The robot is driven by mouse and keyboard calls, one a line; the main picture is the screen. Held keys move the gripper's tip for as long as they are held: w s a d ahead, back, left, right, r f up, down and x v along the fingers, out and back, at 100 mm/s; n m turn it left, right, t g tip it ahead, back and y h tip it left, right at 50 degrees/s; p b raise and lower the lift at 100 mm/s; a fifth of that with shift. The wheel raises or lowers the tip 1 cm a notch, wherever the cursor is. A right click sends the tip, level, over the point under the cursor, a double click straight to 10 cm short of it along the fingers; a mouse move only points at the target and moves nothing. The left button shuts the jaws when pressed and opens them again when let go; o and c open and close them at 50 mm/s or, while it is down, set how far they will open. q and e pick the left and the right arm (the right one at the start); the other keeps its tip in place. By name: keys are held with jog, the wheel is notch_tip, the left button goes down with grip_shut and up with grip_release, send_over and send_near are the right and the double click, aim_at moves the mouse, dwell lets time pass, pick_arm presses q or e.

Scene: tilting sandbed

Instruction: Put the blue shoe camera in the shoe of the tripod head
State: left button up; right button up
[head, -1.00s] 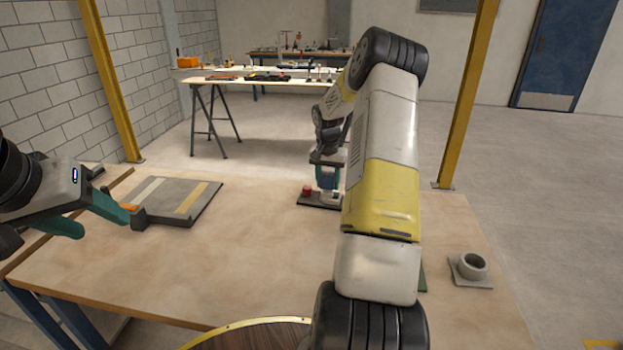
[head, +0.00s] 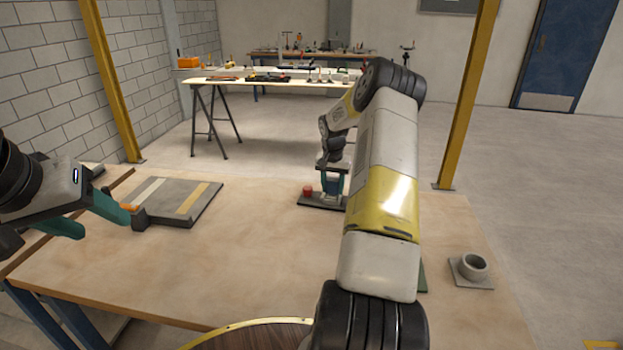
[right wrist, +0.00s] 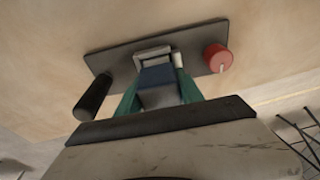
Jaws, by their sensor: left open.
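The tripod head is a dark flat plate (head: 318,202) on the table, with a red knob (head: 307,191). In the right wrist view, the plate (right wrist: 196,47) carries the red knob (right wrist: 218,58), a black handle (right wrist: 93,97) and a pale metal shoe (right wrist: 152,53). My right gripper (right wrist: 158,86) has its teal fingers on both sides of a grey and blue piece, which looks like the blue shoe camera (right wrist: 157,76), at the shoe. Whether it is seated in the shoe is hidden. My left gripper (head: 98,220) is open and empty, beside a grey board.
The grey board (head: 180,203) has pale and yellow strips, with a small orange-topped block at its left corner. A grey ring on a square base (head: 472,267) stands at the right. A round wooden top (head: 262,336) is at the front. The table's middle is clear.

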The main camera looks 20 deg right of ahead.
jog(key=o, duration=0.4)
jog(key=shift+c, duration=0.2)
jog(key=r, duration=0.4)
jog(key=s+r, duration=0.1)
jog(key=r, duration=0.3)
jog(key=a+r, duration=0.1)
jog(key=r, duration=0.2)
jog(key=shift+s+r, duration=0.2)
jog(key=shift+r, duration=0.2)
jog(key=s+a+r+n+t, duration=0.1)
jog(key=s+a+r+n, duration=0.1)
jog(key=s+a+r, duration=0.55)
jog(key=s+a+r+n+t, duration=0.1)
jog(key=s+a+r+n, duration=0.1)
jog(key=s+a+r, duration=0.5)
jog(key=s+a+r+n+t+y, duration=0.1)
jog(key=s+a+n, duration=0.1)
jog(key=s+a, duration=0.4)
jog(key=s+a+r+n+t+y, duration=0.1)
jog(key=s+a, duration=0.5)
jog(key=s, duration=0.8)
jog(key=shift+a+r+n+t+y, duration=0.25)
jog(key=shift+r+n+t+y, duration=0.15)
jog(key=shift+r+n+y, duration=0.3)
jog(key=shift+r, duration=0.15)
